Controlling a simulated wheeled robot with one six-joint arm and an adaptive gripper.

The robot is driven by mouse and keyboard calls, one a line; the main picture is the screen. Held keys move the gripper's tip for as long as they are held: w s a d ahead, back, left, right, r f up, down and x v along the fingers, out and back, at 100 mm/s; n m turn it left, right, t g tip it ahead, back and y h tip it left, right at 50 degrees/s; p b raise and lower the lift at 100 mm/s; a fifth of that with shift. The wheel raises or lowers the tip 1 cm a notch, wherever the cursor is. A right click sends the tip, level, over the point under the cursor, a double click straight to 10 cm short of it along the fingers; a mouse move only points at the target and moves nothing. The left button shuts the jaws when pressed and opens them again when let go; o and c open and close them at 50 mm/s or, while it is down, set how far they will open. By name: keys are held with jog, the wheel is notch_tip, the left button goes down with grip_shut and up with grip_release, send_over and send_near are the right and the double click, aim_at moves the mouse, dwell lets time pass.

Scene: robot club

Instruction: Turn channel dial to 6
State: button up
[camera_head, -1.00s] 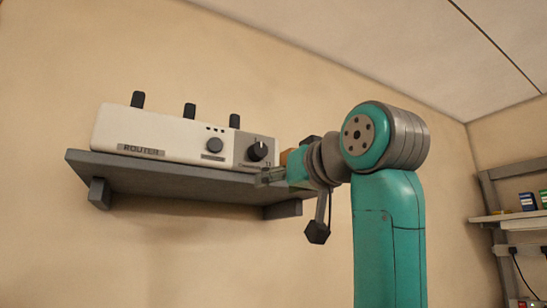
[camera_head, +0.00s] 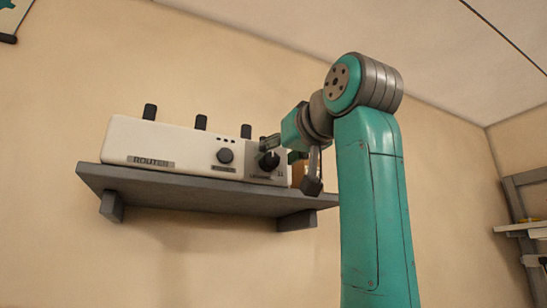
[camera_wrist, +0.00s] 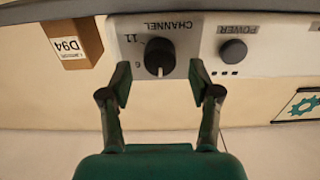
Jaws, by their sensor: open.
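The channel dial (camera_wrist: 160,57) is a round black knob on the white router (camera_head: 190,145). In the wrist view it is upside down, with the word CHANNEL and the marks 11 and 6 beside it; a third mark is hidden or unclear. A pale pointer line shows on the knob, toward the picture's bottom. My gripper (camera_wrist: 160,84) is open, with one finger on each side of the dial in the wrist view. I cannot tell whether the fingers touch it. In the head view the dial (camera_head: 269,161) is partly covered by my gripper (camera_head: 272,146).
A POWER knob (camera_wrist: 233,51) sits beside the dial on the router; it shows in the head view (camera_head: 225,156). A brown box labelled D94 (camera_wrist: 73,42) stands on the grey shelf (camera_head: 200,193) beside the router. Several black antennas rise from the router's back.

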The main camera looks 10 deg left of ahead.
jog(key=shift+x, duration=1.25)
jog(key=c, duration=1.1)
jog(key=shift+c, duration=0.2)
jog(key=m, duration=0.5)
jog(key=shift+d+m, duration=0.1)
jog(key=shift+m, duration=0.3)
jog(key=m, duration=0.5)
jog(key=shift+m, duration=0.4)
jog(key=shift+w, duration=0.1)
jog(key=shift+d, duration=0.1)
